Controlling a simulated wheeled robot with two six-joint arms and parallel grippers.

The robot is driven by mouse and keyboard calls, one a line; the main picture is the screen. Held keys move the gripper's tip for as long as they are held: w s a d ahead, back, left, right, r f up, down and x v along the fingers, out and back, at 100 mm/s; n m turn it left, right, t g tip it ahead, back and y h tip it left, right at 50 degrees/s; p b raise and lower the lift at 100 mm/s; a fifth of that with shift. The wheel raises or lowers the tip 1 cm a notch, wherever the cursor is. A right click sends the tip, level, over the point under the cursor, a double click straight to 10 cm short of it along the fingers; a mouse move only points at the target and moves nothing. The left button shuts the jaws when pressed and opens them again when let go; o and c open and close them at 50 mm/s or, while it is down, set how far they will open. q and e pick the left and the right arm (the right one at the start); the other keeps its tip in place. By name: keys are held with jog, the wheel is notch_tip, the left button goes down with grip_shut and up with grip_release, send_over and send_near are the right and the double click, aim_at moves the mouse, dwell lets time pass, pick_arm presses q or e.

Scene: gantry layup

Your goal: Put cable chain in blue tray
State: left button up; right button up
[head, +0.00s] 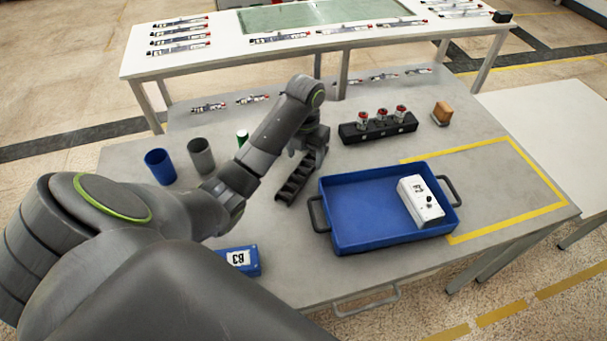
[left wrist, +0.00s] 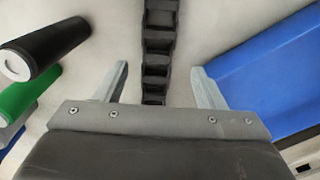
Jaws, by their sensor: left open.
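The black cable chain (head: 295,182) lies on the grey table just left of the blue tray. In the left wrist view the chain (left wrist: 158,48) runs up the picture between the two fingers, with its near end by the gripper. My left gripper (left wrist: 160,72) is open above the chain, one finger on each side, and is not closed on it. In the head view the gripper (head: 312,148) is partly hidden by its own wrist. The blue tray (head: 355,215) has black handles and holds a white box (head: 420,202). My right gripper is not in view.
A black block with red-topped parts (head: 378,128) and an orange-brown block (head: 442,113) stand behind the tray. A blue cup (head: 160,167), a grey cup (head: 201,157) and a green cylinder (head: 242,138) stand left. A blue labelled box (head: 240,260) is in front. The tray's left side is empty.

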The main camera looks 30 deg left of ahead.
pick_arm(q)
jog(key=f, duration=0.2)
jog(key=f+p, duration=0.1)
jog(key=f, duration=0.2)
jog(key=shift+w+a, duration=0.1)
jog(key=shift+a, duration=0.1)
jog(key=c, duration=1.2)
jog(key=shift+r, duration=0.1)
jog(key=shift+r, duration=0.1)
notch_tip(320, 180, up, 6)
jog(key=shift+w+r, duration=0.1)
jog(key=shift+r, duration=0.05)
notch_tip(320, 180, up, 11)
jog(key=p, duration=1.1)
jog(key=b, duration=0.6)
send_over(304, 168)
notch_tip(304, 168, down, 6)
jog(key=shift+f, duration=0.15)
